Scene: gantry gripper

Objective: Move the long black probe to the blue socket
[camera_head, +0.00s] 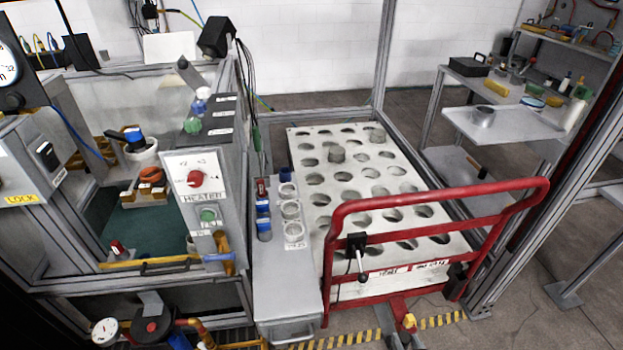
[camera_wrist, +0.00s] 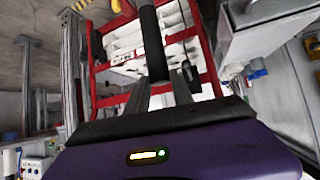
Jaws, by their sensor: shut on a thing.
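In the wrist view my gripper (camera_wrist: 160,92) has its two grey fingers closed around a long black probe (camera_wrist: 152,42). Neither my gripper nor the held probe can be made out in the head view. A blue round piece (camera_head: 286,174) sits at the far end of a column of white ring sockets (camera_head: 291,210) on a narrow grey bench. I cannot tell for sure whether it is the blue socket.
Small blue-and-dark cylinders (camera_head: 264,229) stand beside the rings. A white plate with many holes (camera_head: 313,265) lies to the right, behind a red tubular rail (camera_head: 440,200). A heater control box (camera_head: 198,190) stands left of the bench. A shelf rack (camera_head: 505,120) is at right.

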